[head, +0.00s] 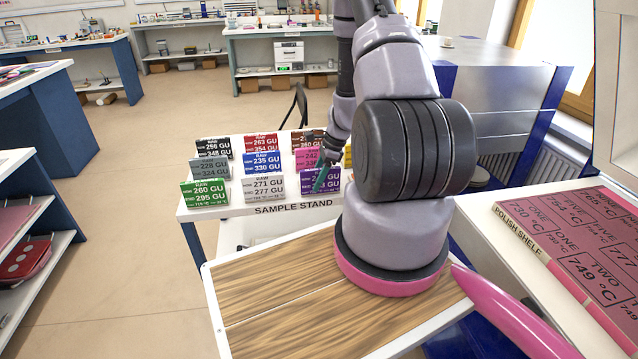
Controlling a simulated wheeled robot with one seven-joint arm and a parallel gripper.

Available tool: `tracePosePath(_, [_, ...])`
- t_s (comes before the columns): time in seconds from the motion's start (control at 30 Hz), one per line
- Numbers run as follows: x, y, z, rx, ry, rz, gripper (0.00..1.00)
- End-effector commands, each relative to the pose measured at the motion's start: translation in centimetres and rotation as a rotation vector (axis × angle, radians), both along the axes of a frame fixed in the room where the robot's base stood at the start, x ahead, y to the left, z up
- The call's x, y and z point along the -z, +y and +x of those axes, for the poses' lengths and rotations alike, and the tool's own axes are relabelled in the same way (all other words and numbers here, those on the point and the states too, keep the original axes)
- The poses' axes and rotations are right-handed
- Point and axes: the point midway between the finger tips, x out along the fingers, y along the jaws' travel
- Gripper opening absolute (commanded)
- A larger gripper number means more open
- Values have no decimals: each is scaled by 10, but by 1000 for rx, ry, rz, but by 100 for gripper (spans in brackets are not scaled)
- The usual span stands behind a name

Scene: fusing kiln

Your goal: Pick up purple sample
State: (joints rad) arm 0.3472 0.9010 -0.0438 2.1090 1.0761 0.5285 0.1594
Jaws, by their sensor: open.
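The purple sample (332,185) stands in the front row of the sample stand (290,209), at its right part. Part of its printed face is covered by my gripper (321,178). The gripper's dark teal fingers reach down in front of or around the purple sample; I cannot tell whether they touch it. The jaws are open. My arm hides the right end of the stand.
Close neighbours are the pink sample (307,158), the grey-white front sample (264,188) and the blue sample (262,162). A green sample (205,193) stands at the left. The polish shelf (515,222) is at the right. Open floor (110,220) lies left of the stand.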

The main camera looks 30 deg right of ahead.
Motion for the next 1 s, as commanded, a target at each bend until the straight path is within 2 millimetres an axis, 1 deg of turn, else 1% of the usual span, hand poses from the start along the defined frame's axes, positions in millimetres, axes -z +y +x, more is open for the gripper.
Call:
tracePosePath(0.17, [2,0,0,0,1,0,55])
tracePosePath(0.2, [2,0,0,0,0,0,47])
tracePosePath(0.27, [2,0,0,0,0,0,24])
tracePosePath(0.3, [2,0,0,0,0,0,9])
tracePosePath(0.33, [2,0,0,0,0,0,0])
tracePosePath(1.0, [1,0,0,0,0,0,0])
